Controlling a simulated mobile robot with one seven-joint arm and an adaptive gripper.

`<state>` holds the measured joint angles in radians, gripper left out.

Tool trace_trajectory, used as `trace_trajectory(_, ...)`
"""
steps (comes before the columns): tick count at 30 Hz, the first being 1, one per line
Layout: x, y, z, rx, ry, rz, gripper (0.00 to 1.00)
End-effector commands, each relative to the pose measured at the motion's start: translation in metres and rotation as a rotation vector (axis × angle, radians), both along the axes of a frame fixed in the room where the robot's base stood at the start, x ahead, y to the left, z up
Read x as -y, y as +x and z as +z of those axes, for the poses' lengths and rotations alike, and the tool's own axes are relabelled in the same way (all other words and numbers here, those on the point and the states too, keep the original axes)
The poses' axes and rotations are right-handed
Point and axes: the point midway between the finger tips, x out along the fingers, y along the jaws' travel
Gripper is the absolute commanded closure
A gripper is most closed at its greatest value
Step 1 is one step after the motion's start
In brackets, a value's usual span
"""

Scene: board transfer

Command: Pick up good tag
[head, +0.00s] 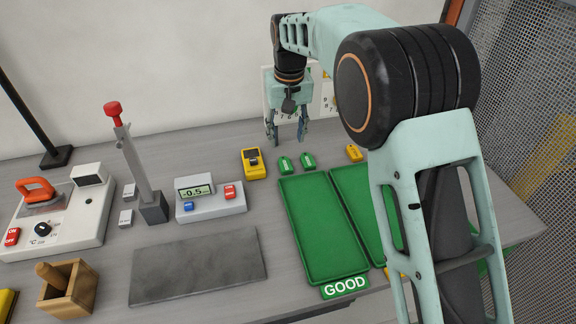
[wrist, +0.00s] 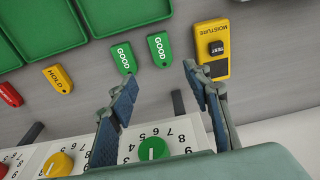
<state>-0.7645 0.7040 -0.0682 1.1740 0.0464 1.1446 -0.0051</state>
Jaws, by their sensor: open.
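Two green tags marked GOOD lie side by side on the grey bench behind the green trays. In the head view they are the left good tag (head: 285,165) and the right good tag (head: 308,161). The wrist view shows both, one good tag (wrist: 124,59) beside the other good tag (wrist: 160,49). My gripper (head: 287,138) is open and empty, fingers pointing down, above the back of the bench behind the tags. In the wrist view the gripper (wrist: 159,78) has its fingertips spread apart, with the tags just beyond them; neither finger appears to hold a tag.
A yellow moisture meter (wrist: 212,49) lies close beside the tags. A yellow HOLD tag (wrist: 57,79) and a red tag (wrist: 9,95) lie on the other side. White dial panels (wrist: 155,140) stand close behind my gripper. A green tray (head: 320,235) lies in front.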

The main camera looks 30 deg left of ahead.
Motion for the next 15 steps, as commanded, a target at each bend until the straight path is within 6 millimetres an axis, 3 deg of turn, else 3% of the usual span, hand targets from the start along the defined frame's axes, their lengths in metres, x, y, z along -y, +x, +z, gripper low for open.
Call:
trace_trajectory(3,0.000,0.001,-0.021,-0.002,-0.003,-0.001,0.55)
trace_trajectory(11,-0.002,0.002,-0.043,-0.001,-0.002,-0.002,0.55)
trace_trajectory(15,-0.002,-0.004,-0.063,-0.003,-0.002,-0.002,0.55)
